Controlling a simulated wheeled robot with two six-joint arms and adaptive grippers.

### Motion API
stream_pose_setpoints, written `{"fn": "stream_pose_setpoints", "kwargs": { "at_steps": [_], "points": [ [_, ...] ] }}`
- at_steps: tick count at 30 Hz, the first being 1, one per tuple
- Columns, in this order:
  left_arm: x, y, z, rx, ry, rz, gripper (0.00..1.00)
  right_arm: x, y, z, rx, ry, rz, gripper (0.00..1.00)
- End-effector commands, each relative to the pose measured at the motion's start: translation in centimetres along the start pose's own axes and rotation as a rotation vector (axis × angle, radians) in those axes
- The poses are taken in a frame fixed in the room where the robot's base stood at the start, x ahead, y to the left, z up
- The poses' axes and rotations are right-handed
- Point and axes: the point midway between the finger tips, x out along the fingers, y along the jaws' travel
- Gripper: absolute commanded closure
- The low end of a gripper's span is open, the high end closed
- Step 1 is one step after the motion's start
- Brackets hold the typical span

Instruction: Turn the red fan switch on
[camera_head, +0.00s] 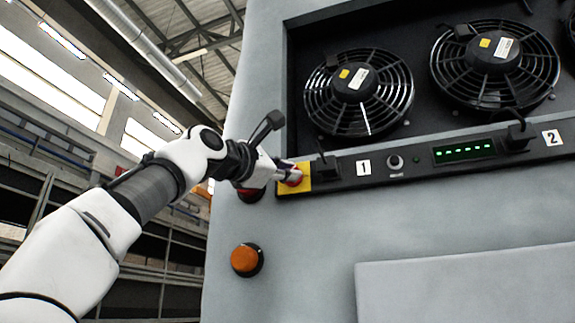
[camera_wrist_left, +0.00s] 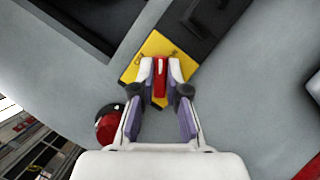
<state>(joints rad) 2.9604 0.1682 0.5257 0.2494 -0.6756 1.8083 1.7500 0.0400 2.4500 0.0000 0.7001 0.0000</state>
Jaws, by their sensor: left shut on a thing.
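The red fan switch (camera_wrist_left: 160,78) sits on a yellow plate (camera_head: 305,171) at the left end of the black control strip. My left gripper (camera_head: 287,172) reaches it from the left. In the left wrist view its two fingertips (camera_wrist_left: 160,72) are closed on either side of the red handle, which stands upright in that view between them. The yellow plate also shows in the left wrist view (camera_wrist_left: 131,75) around the fingertips. The fingers hide part of the switch in the head view. My right gripper is in neither view.
A red round lamp (camera_wrist_left: 108,124) is close beside the fingers. An orange round button (camera_head: 246,260) is lower on the grey panel (camera_head: 310,260). Black switches (camera_head: 327,166) (camera_head: 519,135), a knob (camera_head: 395,162) and a green display (camera_head: 464,150) line the strip below two fans (camera_head: 358,92).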

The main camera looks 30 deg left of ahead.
Motion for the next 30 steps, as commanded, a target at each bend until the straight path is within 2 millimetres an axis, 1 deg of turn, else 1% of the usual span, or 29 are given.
{"fn": "stream_pose_setpoints", "kwargs": {
  "at_steps": [1,3,15,21,30],
  "points": [
    [0.3,-0.1,-0.1,0.036,0.005,-0.026,1.00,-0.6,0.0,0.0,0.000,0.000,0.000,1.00],
    [0.3,0.0,-0.1,0.097,0.004,-0.052,1.00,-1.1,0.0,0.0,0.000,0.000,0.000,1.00],
    [0.2,0.0,-0.1,0.413,0.003,-0.181,1.00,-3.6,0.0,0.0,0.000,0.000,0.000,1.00],
    [0.1,0.0,-0.1,0.511,0.002,-0.222,1.00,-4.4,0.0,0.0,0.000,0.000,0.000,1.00],
    [0.1,-0.1,-0.2,0.571,0.002,-0.245,1.00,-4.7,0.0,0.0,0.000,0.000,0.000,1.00]
  ]
}}
